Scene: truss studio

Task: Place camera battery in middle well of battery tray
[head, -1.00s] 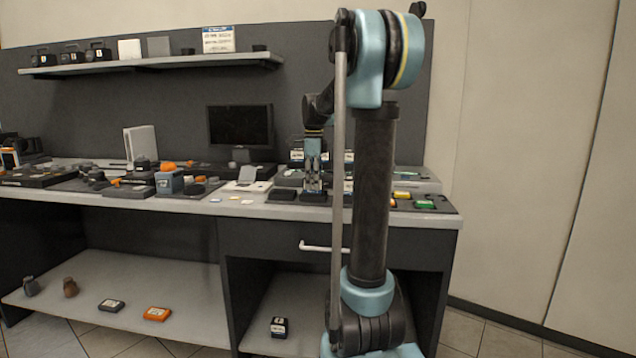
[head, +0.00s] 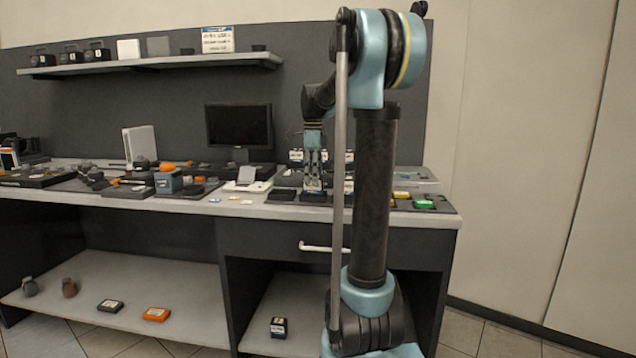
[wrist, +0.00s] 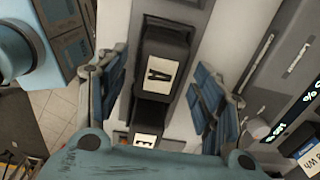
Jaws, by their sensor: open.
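My gripper (wrist: 158,80) is open, with blue-padded fingers standing apart on both sides of a black block. In the head view my gripper (head: 313,188) points down at the bench, over a low dark piece beside a similar flat dark piece (head: 282,195). I cannot tell which of these belongs to the battery tray, and its middle well is not clearly visible.
Labelled blocks (head: 296,156) stand behind my gripper. A dark tray (head: 447,207) with yellow and green pieces lies at the bench's right end. A monitor (head: 239,126) and a white device (head: 246,186) stand left. My arm hides part of the bench.

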